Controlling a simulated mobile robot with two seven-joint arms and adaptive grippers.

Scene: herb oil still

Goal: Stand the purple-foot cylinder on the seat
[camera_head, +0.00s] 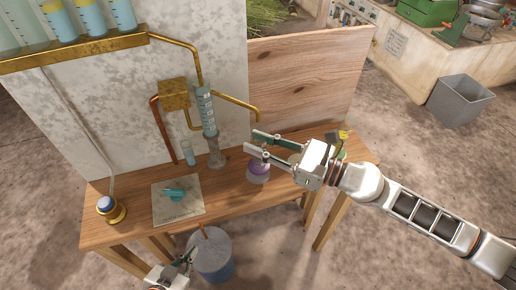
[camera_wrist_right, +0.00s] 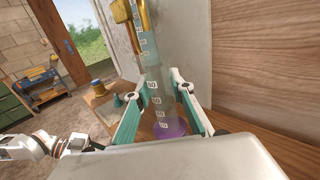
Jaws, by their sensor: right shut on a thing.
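The purple-foot cylinder (camera_head: 258,169) is at the right part of the wooden table in the head view. It is clear, with white scale labels, and looks upright. In the right wrist view its purple foot (camera_wrist_right: 171,130) shows below the fingers. My right gripper (camera_head: 258,144) is shut on its body; the fingers lie on both sides of it. I cannot tell whether the foot touches the table. I cannot tell for sure which surface is the seat. My left gripper (camera_head: 183,258) is low at the table's front; its opening is unclear.
A tall blue-filled glass column (camera_head: 207,110) with brass pipes stands left of the held cylinder. A small blue-filled tube (camera_head: 188,152) is beside it. A pale square slab (camera_head: 160,210) holds a teal object (camera_head: 174,195). A grey bucket (camera_head: 211,262) stands in front.

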